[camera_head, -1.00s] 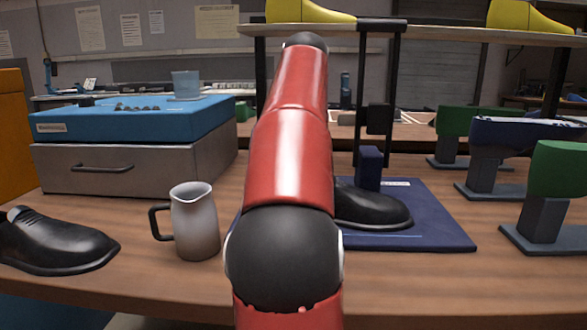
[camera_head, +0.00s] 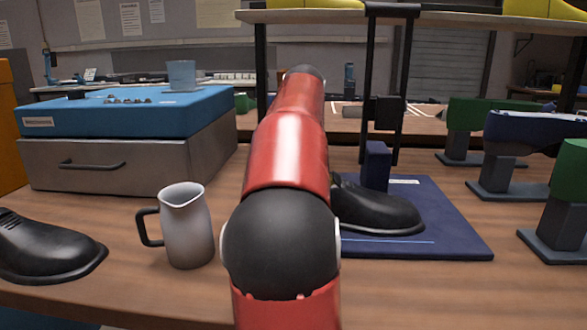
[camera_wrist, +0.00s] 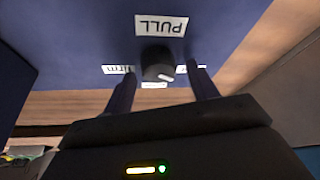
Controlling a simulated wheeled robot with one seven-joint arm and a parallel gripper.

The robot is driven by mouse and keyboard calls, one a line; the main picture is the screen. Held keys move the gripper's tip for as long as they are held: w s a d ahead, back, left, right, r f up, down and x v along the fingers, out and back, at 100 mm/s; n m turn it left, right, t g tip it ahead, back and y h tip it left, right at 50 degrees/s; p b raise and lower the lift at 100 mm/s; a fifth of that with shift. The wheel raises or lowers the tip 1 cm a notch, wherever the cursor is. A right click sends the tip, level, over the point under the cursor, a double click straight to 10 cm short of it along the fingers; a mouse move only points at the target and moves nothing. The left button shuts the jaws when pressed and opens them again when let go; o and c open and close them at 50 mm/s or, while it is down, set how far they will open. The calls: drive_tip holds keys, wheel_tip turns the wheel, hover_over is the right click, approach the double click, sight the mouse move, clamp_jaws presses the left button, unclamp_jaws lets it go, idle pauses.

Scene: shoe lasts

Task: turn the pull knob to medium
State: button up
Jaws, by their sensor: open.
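The pull knob (camera_wrist: 158,66) is a small dark round knob with a white pointer line, on a dark blue panel (camera_wrist: 80,30) in the wrist view. A white label reading "PULL" (camera_wrist: 161,25) shows upside down above it. Other white labels beside the knob are partly covered by my fingers. My gripper (camera_wrist: 160,82) is open, with one dark finger on each side of the knob; I cannot tell whether they touch it. In the head view my red arm hides the gripper and the knob; the blue press stand (camera_head: 440,210) shows behind the arm.
A black shoe (camera_head: 375,208) sits on the stand's base. A metal pitcher (camera_head: 187,228) and another black shoe (camera_head: 45,245) stand at left. A blue-topped drawer box (camera_head: 130,125) is behind them. Several shoe lasts (camera_head: 485,130) stand at right. A shelf (camera_head: 440,22) spans above.

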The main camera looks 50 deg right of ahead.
drive_tip(key=shift+f, duration=0.1)
drive_tip(key=c, duration=1)
drive_tip(key=shift+m, duration=0.3)
drive_tip(key=m+g, duration=0.1)
drive_tip(key=m, duration=0.1)
drive_tip(key=m+h, duration=0.1)
drive_tip(key=m, duration=0.2)
drive_tip(key=shift+g, duration=0.4)
drive_tip(key=m+g, duration=0.1)
drive_tip(key=m, duration=0.2)
drive_tip(key=m+g+h, duration=0.1)
drive_tip(key=m, duration=0.2)
